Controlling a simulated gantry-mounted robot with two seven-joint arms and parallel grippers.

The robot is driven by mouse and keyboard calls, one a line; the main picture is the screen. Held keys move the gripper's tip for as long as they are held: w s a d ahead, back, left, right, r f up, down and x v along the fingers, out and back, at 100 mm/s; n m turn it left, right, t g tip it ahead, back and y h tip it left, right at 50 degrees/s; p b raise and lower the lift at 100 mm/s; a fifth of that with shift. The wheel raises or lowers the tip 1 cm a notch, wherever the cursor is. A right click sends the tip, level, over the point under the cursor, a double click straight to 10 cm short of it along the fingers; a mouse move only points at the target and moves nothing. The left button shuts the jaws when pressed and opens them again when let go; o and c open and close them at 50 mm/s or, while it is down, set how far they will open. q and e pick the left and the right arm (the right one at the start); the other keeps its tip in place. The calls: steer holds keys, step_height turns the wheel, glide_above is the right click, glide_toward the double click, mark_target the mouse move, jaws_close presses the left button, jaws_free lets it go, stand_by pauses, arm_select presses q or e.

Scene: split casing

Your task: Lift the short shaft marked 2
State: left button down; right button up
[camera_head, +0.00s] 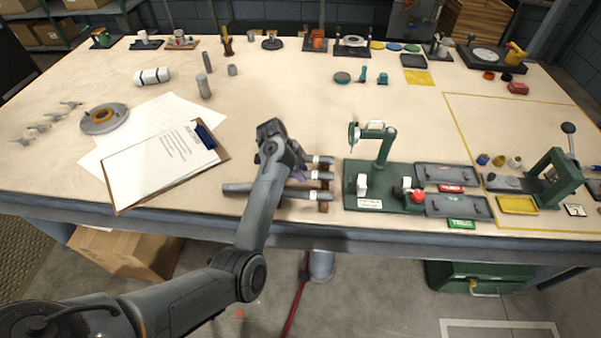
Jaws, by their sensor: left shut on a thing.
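Several grey shafts with white bands lie side by side near the front edge of the table, their right ends at a brown wooden rest (324,205). The nearest shaft (237,188) is long and reaches far left. Two shorter ones lie behind it: a middle shaft (318,175) and a far shaft (320,159). The numbers on the bands are too small to read. My left gripper (290,168) is over the short shafts, shut on one of them. My wrist hides its fingertips and the left parts of the shafts, so I cannot tell which one it holds.
A green fixture (385,150) on a green base stands just right of the shafts, with grey trays (455,206) beside it. A clipboard (160,165) lies to the left. A green press (560,180) stands at the far right. The table behind the gripper is mostly clear.

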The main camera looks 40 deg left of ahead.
arm_select(q)
step_height(320, 180, up, 4)
steer(key=shift+w+a+f+p, duration=0.1)
steer(key=shift+w+f+p, duration=0.05)
steer(key=shift+p, duration=0.25)
steer(key=d+r+p, duration=0.1)
steer(key=d+r, duration=0.2)
steer(key=d, duration=0.3)
steer(key=w+d+r, duration=0.1)
steer(key=d+r, duration=0.2)
steer(key=d, duration=0.2)
steer(key=shift+d+r+p, duration=0.3)
steer(key=shift+d+p, duration=0.05)
steer(key=shift+p, duration=0.55)
steer(key=shift+w, duration=0.15)
